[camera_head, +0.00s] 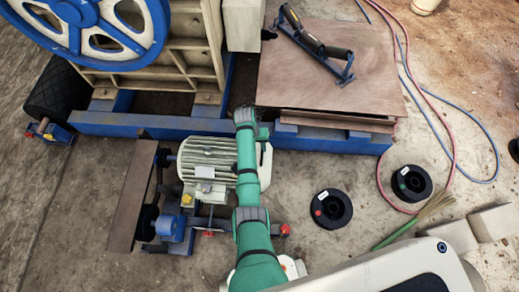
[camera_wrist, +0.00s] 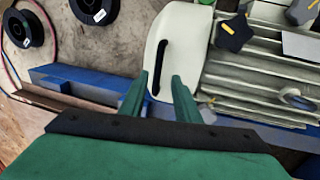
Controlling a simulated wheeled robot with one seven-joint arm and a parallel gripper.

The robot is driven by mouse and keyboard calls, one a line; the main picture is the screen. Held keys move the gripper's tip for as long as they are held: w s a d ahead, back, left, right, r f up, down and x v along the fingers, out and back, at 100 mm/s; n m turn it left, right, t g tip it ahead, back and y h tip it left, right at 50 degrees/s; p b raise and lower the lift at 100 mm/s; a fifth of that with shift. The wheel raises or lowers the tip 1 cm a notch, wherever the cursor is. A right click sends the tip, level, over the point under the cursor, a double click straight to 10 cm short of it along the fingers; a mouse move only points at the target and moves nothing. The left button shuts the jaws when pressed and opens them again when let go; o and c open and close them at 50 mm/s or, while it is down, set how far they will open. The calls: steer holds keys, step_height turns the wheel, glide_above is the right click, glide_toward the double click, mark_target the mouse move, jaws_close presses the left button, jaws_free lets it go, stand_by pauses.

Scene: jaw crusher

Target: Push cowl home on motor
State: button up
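The motor (camera_head: 208,160) is a ribbed, cream-grey body beside the blue frame in the head view. Its fins (camera_wrist: 262,85) fill the right of the wrist view. The cowl (camera_head: 266,170) is a smooth off-white cover at the motor's right end, partly behind my arm. In the wrist view the cowl (camera_wrist: 180,30) shows a long dark slot and sits against the motor's finned end; I cannot tell if a gap remains. My gripper (camera_wrist: 160,82) has its two green fingers apart at the cowl, either side of the slot's lower end. I cannot tell whether they touch it.
Dark star knobs (camera_wrist: 234,32) stand near the cowl. A blue frame beam (camera_head: 330,139) runs behind the motor. Two black spools (camera_head: 331,208) (camera_head: 411,183) lie on the floor to the right, with hoses (camera_head: 452,160) beyond. A brown plate (camera_head: 132,195) stands left of the motor.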

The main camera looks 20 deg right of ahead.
step_height(320, 180, up, 8)
steer(key=a, duration=0.1)
steer(key=shift+w+a, duration=0.25)
steer(key=shift+w, duration=0.05)
steer(key=shift+f, duration=0.1)
steer(key=s+a+f+n+t, duration=0.2)
steer(key=s+f+t, duration=0.5)
steer(key=s, duration=0.7)
steer(key=s+a+r+n+t, duration=0.1)
steer(key=s+a, duration=0.1)
steer(key=s, duration=0.4)
steer(key=s+a+r+t, duration=0.2)
steer(key=s+r, duration=0.3)
steer(key=r, duration=0.5)
steer(key=s+a+r+t+y, duration=0.1)
steer(key=s+a+r+t, duration=0.2)
steer(key=s+r, duration=0.3)
steer(key=s+a+r+n+t+y, duration=0.1)
steer(key=s+a+r+t, duration=0.2)
steer(key=r, duration=1.2)
steer(key=s, duration=0.3)
steer(key=shift+s+a, duration=0.15)
steer(key=shift+s, duration=0.05)
